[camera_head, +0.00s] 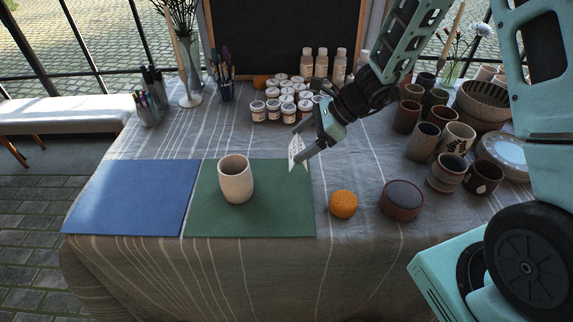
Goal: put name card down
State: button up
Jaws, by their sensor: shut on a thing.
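My gripper (305,146) is shut on a small white name card (296,150). The card is held upright, with faint dark marks on its face. Gripper and card appear near the top right corner of the green mat (275,212). I cannot tell whether the card touches the table. A cream cup (236,180) stands upright on the green mat, left of and nearer than the card.
A blue mat (130,195) lies left of the green one. An orange (343,204) and a dark round pot (402,200) sit to the right. Paint jars (273,109) stand behind the gripper. Several cups and a plate stack (506,152) fill the right side.

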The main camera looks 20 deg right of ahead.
jog(key=shift+f, duration=2.7)
jog(key=shift+f+b, duration=0.2)
jog(key=shift+b, duration=0.2)
jog(key=o, duration=1)
jog(key=shift+r, duration=0.15)
